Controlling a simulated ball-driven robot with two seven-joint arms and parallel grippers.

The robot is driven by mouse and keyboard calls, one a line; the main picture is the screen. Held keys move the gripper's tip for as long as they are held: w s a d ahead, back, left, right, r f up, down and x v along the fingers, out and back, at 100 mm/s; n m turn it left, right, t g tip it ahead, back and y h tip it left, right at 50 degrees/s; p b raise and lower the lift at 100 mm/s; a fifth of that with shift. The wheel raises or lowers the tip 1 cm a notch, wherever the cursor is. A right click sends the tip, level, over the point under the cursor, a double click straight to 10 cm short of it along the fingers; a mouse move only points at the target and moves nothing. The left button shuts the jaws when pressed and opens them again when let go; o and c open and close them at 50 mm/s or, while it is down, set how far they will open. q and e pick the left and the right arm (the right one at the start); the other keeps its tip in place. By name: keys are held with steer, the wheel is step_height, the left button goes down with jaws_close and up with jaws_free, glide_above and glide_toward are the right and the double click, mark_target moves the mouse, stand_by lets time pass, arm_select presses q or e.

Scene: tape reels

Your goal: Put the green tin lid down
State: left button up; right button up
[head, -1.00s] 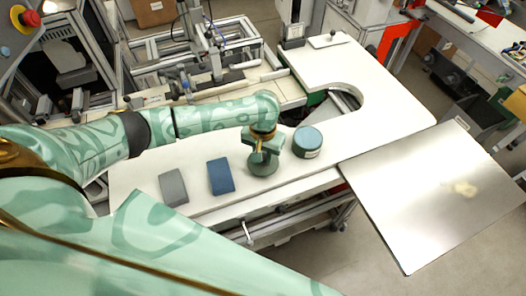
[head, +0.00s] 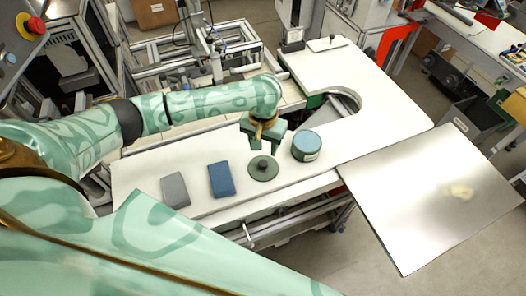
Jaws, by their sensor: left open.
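The green tin lid (head: 263,169) lies flat on the white bench top (head: 226,208). It is a dark green disc with a small knob in its middle. My left gripper (head: 262,149) is open, with its fingers pointing down just above and behind the lid's knob. It appears clear of the lid. A round teal tin (head: 306,146) with a pale label stands to the right of the lid. My right gripper is not in view.
A blue block (head: 221,180) and a grey block (head: 175,190) lie on the bench to the left of the lid. A shiny metal sheet (head: 430,200) lies to the right. The bench has a curved cut-out (head: 343,103) at the back. Bare bench top lies right of the tin.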

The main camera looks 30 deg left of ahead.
arm_select(q)
step_height(320, 180, up, 6)
steer(key=p, duration=0.1)
stand_by(0.6)
